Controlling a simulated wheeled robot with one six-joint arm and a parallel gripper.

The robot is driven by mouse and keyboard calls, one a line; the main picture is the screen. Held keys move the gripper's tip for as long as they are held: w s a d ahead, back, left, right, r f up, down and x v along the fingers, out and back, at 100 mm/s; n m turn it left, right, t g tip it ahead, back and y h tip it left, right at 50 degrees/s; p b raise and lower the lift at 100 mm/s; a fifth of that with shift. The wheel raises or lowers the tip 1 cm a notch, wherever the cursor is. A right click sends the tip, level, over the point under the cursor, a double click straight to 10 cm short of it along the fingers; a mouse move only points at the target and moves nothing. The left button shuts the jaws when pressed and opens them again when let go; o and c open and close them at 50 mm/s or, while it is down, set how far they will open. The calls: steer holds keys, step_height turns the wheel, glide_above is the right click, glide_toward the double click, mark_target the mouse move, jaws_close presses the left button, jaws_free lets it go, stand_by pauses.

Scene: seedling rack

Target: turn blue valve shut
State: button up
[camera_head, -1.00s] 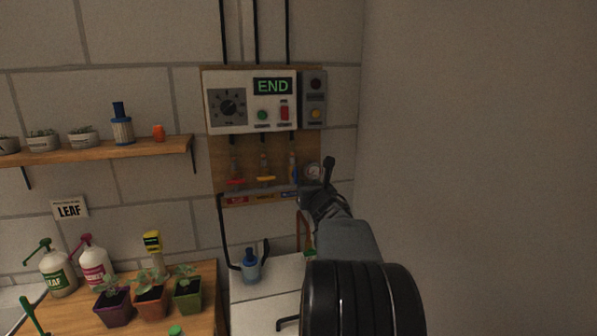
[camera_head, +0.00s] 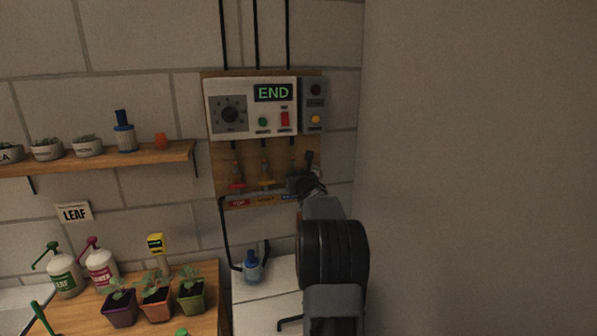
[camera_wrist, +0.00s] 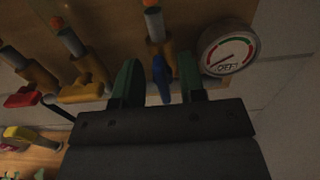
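The blue valve handle (camera_wrist: 161,78) hangs below its brass body in the wrist view, pointing along the pipe toward my gripper. My gripper (camera_wrist: 158,75) is open, with one green-padded finger on each side of the blue handle. A gap shows between the handle and each finger. In the head view my gripper (camera_head: 303,182) covers the blue valve, so the handle is hidden there. The red valve (camera_head: 237,184) and the yellow valve (camera_head: 266,182) are to the left, their handles set crosswise.
A round gauge (camera_wrist: 229,48) sits close to the right of the blue valve. A control panel (camera_head: 252,106) reading END is above the valves. A bare wall stands on the right. Seedling pots and bottles stand on the wooden bench (camera_head: 205,282) at lower left.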

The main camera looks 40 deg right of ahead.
steer(key=shift+w+d, duration=0.2)
steer(key=shift+w, duration=0.2)
steer(key=shift+c, duration=0.4)
jaws_close()
